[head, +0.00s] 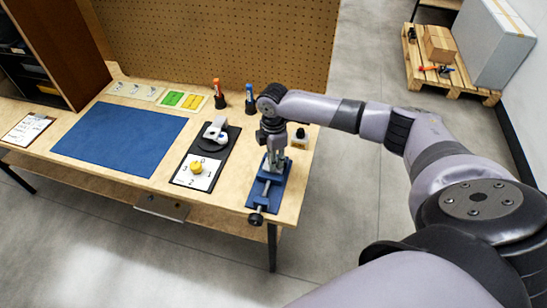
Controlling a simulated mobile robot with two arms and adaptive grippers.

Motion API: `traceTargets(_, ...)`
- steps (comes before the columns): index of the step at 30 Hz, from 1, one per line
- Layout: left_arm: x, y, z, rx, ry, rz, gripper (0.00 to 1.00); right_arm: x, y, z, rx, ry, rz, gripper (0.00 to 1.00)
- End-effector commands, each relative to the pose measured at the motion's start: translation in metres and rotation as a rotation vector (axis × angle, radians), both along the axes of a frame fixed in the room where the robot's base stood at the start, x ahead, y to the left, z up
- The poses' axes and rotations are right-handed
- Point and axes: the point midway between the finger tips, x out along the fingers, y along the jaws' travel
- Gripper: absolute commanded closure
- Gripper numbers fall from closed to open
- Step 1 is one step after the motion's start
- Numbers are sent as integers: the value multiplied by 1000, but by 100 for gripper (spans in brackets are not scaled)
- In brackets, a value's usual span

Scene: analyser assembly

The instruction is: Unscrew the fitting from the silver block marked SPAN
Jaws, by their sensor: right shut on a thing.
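A blue vise (266,190) stands at the right end of the bench. My right gripper (272,158) points down over its far end. It is shut on a small part, which I take to be the fitting; the fingers mostly hide it. A small grey metal block (272,168) shows just below the fingertips, in the vise. No SPAN marking can be read at this size, and I cannot tell whether the fitting is still threaded in the block. My left gripper is not in view.
A small pale block with a dark top (299,138) stands right of the gripper. Left are a dark board with a white device (216,130), a numbered white plate (206,175) with a yellow knob (196,167), and a blue mat (120,138). Orange (218,97) and blue (249,98) bottles stand behind.

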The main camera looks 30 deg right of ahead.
Motion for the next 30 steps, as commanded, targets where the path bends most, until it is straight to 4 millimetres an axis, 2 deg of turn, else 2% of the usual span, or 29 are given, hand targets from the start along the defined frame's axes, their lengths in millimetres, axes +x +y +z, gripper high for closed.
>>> traceTargets(9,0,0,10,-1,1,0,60,0,0,1,0,-1,306,100)
traceTargets(20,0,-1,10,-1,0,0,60,1,0,1,-1,-1,352,100)
traceTargets(30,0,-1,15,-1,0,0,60,1,0,1,-1,-1,674,100)
